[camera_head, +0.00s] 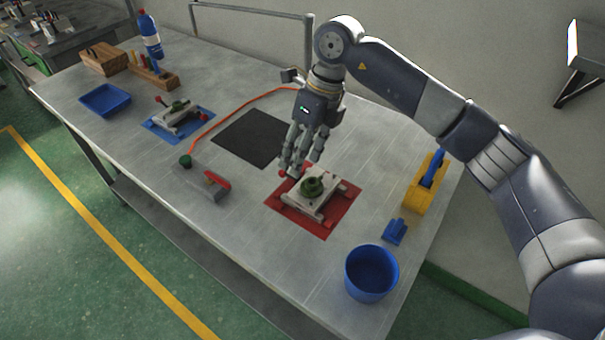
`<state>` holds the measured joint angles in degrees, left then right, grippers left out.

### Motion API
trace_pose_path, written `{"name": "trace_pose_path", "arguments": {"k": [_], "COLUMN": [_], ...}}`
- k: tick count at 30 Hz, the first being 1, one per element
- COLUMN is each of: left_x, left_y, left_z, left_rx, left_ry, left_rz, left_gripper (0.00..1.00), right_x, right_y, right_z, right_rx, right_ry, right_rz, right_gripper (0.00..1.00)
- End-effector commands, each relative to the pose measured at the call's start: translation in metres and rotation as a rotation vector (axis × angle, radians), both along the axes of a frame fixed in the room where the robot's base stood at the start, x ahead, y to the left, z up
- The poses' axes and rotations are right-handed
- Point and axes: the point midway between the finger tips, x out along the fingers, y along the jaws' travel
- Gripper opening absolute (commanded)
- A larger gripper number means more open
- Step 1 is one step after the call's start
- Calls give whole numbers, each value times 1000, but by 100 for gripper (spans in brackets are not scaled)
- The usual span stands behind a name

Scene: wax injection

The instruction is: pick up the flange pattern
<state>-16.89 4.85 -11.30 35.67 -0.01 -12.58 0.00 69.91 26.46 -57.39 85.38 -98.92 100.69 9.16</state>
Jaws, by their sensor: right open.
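A dark green round part (313,186), which looks like a flange pattern, sits on a light-coloured die (325,206) on the red mat (325,235). A similar die with a green part (178,106) on top sits on the blue mat (157,132). My right gripper (299,167) is open and points down, just behind and slightly left of the green part on the red mat. It appears above the mat's back edge, apart from the green part. A red knob sits close to its fingertips; contact cannot be told. My left gripper is out of view.
A blue bucket (371,274), a small blue block (395,232) and a yellow holder (426,184) stand right of the red mat. A red-handled tool (215,186) lies left of it. A black mat (256,139) lies behind, with an orange hose (222,115) beyond.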

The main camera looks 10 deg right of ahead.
Motion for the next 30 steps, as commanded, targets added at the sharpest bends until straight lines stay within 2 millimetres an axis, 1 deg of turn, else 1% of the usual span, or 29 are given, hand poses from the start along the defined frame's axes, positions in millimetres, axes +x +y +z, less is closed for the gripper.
{"name": "trace_pose_path", "arguments": {"k": [1,3,5,7,12,16,19,22,26,27,30], "left_x": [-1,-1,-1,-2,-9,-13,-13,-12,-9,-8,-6], "left_y": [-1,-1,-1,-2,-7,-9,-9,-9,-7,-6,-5], "left_z": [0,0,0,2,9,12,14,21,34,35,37], "left_rx": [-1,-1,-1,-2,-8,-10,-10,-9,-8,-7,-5], "left_ry": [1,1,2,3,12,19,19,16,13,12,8], "left_rz": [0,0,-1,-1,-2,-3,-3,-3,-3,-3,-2], "left_gripper": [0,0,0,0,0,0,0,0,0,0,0], "right_x": [3,5,6,6,6,6,6,7,8,8,9], "right_y": [-9,-21,-28,-32,-33,-32,-32,-31,-29,-29,-29], "right_z": [3,6,7,3,-24,-40,-47,-55,-74,-81,-93], "right_rx": [-91,-184,-233,-262,-267,-265,-264,-263,-262,-263,-262], "right_ry": [-23,-41,-50,-53,-52,-54,-53,-52,-49,-51,-52], "right_rz": [11,14,15,15,14,14,15,14,15,13,14], "right_gripper": [50,50,50,50,50,50,50,50,50,50,50]}}
